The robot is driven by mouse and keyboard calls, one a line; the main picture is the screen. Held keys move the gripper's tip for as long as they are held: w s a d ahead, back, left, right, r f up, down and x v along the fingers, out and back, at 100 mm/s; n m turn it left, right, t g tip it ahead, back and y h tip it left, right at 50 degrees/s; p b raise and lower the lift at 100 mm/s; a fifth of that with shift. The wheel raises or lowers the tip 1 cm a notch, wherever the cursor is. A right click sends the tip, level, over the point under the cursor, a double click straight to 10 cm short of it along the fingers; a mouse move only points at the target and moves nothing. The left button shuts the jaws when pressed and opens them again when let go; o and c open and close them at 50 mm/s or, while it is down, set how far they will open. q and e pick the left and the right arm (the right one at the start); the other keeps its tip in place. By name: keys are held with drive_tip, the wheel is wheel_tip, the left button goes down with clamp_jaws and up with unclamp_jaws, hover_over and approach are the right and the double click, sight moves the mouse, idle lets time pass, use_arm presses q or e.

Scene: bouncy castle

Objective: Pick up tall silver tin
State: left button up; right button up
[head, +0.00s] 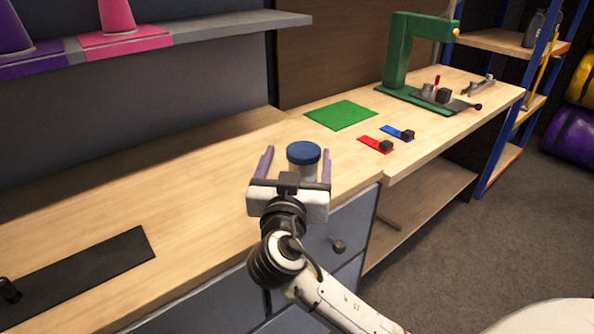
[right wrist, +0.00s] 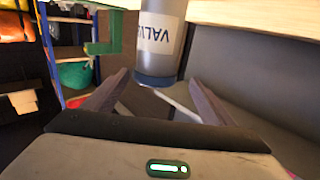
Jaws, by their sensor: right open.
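The tall silver tin (head: 302,171) has a blue lid and stands upright on the wooden worktop near its front edge. In the right wrist view the tin (right wrist: 160,32) appears upside down, with its blue lid lowest and a white label with dark lettering. My right gripper (head: 296,165) is open, with one finger on each side of the tin in the head view. In the wrist view the fingers show gaps to the tin on both sides. My gripper hides the tin's base in the head view. My left gripper is not in view.
The worktop (head: 190,180) is mostly clear left of the tin. A green mat (head: 341,115), red and blue small items (head: 371,143) and a green press (head: 397,55) are farther right. A black strip (head: 85,268) lies front left. A shelf (head: 215,29) runs above.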

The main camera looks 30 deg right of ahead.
sight(305, 142)
drive_tip(key=x, duration=0.2)
drive_tip(key=p+x, duration=0.1)
drive_tip(key=x, duration=0.3)
drive_tip(key=shift+d, duration=0.65)
drive_tip(key=shift+w+d+f, duration=0.1)
drive_tip(key=shift+w+d, duration=0.05)
drive_tip(key=shift+w, duration=0.05)
drive_tip(key=c, duration=1.5)
